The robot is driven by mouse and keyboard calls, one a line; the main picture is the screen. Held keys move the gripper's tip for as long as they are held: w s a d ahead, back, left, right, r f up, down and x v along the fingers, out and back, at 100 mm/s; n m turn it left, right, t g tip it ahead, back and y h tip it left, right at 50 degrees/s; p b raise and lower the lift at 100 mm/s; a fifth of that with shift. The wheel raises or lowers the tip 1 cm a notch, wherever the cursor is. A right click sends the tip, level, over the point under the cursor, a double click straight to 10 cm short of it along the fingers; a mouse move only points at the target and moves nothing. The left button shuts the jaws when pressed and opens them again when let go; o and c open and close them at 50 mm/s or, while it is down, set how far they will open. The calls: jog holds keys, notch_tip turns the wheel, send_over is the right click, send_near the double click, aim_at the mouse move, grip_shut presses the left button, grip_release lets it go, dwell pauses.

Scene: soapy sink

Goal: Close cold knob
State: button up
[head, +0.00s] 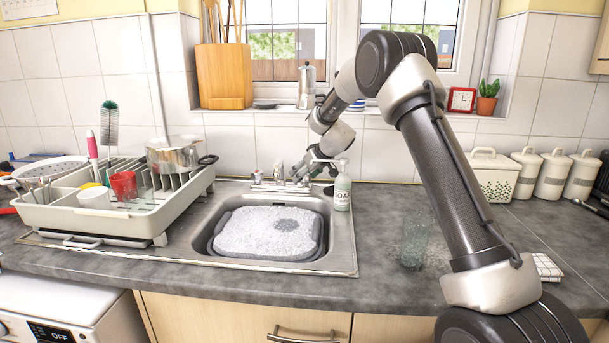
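The tap (278,175) stands behind the sink, with one small knob at its left (258,177) and the right side close to my gripper. The markings are too small to tell hot from cold. My gripper (308,174) is at the right side of the tap, pointing down and left, just behind the soap bottle (342,192). It covers much of the right knob area. I cannot tell whether it touches a knob or whether its fingers are open or shut. Whether water runs from the tap is too small to tell.
The sink (344,240) holds a basin full of white suds (268,232). A dish rack (150,205) with a pot (176,155) and cups stands at the left. A clear glass (414,243) stands on the counter right of the sink, near my arm. Lidded jars (552,172) line the right wall.

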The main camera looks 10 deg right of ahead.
notch_tip(320, 180, up, 10)
jog(key=shift+f, duration=0.1)
dwell(0.4)
jog(key=s+d+r+m+g+h, duration=0.1)
jog(key=s+d+r, duration=0.25)
jog(key=s, duration=0.65)
jog(key=s+d+r, duration=0.2)
jog(key=s+r, duration=0.2)
jog(key=s, duration=0.5)
jog(key=s+d+r+m+g+h, duration=0.1)
jog(key=s+d+r, duration=0.2)
jog(key=s, duration=0.7)
jog(key=s+d+f+m, duration=0.1)
jog(key=s+d+f, duration=0.1)
jog(key=s, duration=0.7)
jog(key=s+d+f+m+g+h, duration=0.1)
jog(key=s+d+f, duration=0.1)
jog(key=s, duration=0.7)
jog(key=s+d+f+m+h, duration=0.1)
jog(key=s+d+f, duration=0.1)
jog(key=s, duration=0.8)
jog(key=shift+d+f+g, duration=0.2)
jog(key=shift+f+g, duration=0.15)
jog(key=shift+g, duration=0.05)
